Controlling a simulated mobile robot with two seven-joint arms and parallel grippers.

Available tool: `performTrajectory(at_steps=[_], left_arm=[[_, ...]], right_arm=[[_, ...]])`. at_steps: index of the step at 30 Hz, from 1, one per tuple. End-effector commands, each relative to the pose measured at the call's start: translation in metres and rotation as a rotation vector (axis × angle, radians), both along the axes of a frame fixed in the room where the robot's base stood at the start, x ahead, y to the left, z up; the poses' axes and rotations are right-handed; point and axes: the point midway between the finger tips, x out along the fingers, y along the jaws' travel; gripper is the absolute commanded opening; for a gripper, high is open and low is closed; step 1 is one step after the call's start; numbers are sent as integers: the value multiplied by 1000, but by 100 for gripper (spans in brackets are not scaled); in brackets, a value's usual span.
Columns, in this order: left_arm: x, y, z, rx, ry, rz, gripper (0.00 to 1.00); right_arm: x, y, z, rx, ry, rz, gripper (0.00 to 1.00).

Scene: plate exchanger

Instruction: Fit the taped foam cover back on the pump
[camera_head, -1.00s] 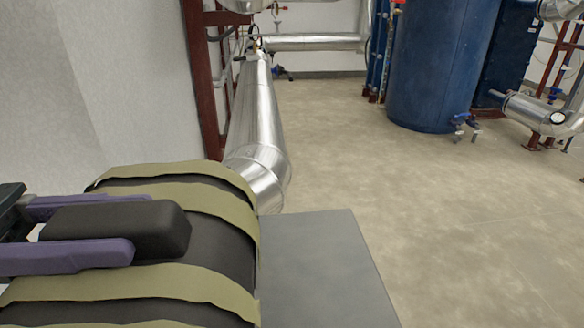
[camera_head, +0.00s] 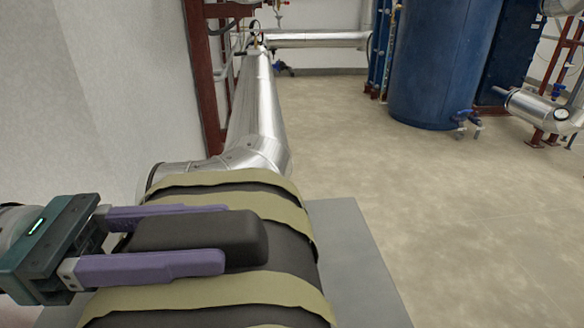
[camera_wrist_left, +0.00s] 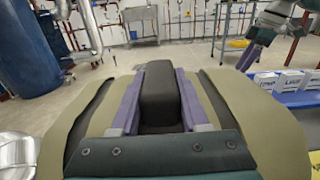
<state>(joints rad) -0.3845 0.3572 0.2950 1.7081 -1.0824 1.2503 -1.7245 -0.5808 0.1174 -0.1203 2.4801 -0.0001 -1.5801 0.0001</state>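The foam cover (camera_head: 285,245) is a dark, curved piece with olive tape bands, at the lower middle of the head view; it also fills the lower left wrist view (camera_wrist_left: 235,110). A black block-shaped grip (camera_head: 205,238) stands on its top. My left gripper (camera_head: 222,255), with purple fingers, is shut on this grip, one finger along each side. The pump cannot be made out; the cover hides what lies beneath it.
A grey plinth (camera_head: 350,250) lies beside and beneath the cover. A silver-clad pipe (camera_head: 255,115) runs away behind it, its bend close to the cover's far edge. A wall is at left. A blue tank (camera_head: 440,60) stands far back. Floor at right is clear.

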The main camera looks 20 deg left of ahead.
Motion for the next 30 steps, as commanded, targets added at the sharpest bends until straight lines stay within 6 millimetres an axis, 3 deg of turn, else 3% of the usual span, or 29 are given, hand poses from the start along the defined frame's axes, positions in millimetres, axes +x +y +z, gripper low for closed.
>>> performTrajectory(at_steps=[1, 8, 17, 20, 30], left_arm=[[0, 0, 0, 0, 1, 0, 50], [0, 0, 0, 0, 1, 0, 75], [0, 0, 5, 1, 1, 0, 75], [-7, 11, 1, 4, 3, 0, 75], [-46, 75, 1, 3, 4, 1, 75]], right_arm=[[0, 0, 0, 0, 0, 0, 61], [0, 0, 0, 0, 0, 0, 61], [0, 0, 5, 0, 0, 0, 61], [0, 0, 3, -1, 0, 1, 61], [0, -1, 1, -4, -1, 3, 61]])
